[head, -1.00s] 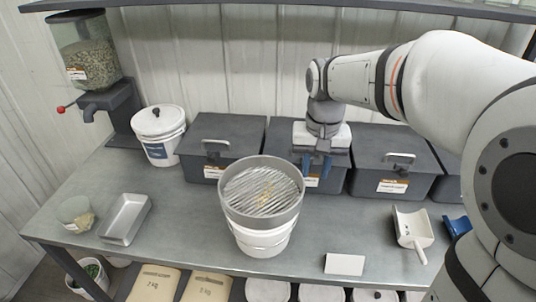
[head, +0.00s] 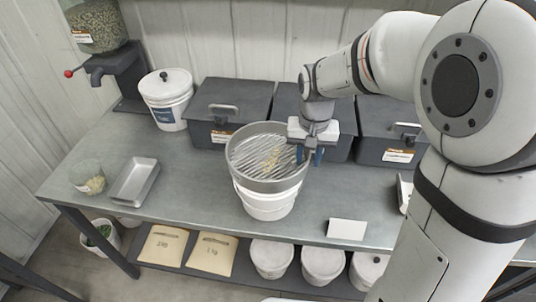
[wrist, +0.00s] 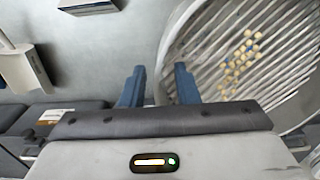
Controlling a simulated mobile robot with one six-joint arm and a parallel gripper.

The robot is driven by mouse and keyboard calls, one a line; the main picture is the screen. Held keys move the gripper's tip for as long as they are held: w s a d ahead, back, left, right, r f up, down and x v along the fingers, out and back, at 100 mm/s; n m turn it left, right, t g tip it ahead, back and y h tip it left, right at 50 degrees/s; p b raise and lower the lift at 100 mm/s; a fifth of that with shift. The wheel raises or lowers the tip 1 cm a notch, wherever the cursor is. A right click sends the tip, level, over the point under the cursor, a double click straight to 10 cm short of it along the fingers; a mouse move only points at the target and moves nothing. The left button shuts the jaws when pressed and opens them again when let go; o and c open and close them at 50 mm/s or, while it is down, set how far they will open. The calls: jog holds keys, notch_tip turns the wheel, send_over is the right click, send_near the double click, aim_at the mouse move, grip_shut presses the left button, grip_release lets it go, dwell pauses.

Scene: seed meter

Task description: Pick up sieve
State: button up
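The sieve (head: 268,183) is a round grey pan with a slatted bottom and a small heap of beige seeds on it. It sits level on top of a white bucket (head: 265,207). My gripper (head: 308,158) points down at the sieve's right edge, its blue fingers apart. In the wrist view the sieve (wrist: 285,70) fills the right side. My gripper (wrist: 158,85) is open there, with one finger over the slats and the other outside, the rim passing between them. I cannot tell how far the fingertips reach below the rim.
Dark lidded bins (head: 228,112) and a white lidded bucket (head: 167,98) line the back. A metal tray (head: 134,182) and a clear cup of seeds (head: 87,177) stand at left. A white card (head: 347,229) lies near the front edge. A white scoop (wrist: 22,68) shows in the wrist view.

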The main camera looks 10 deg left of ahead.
grip_shut()
dwell(0.4)
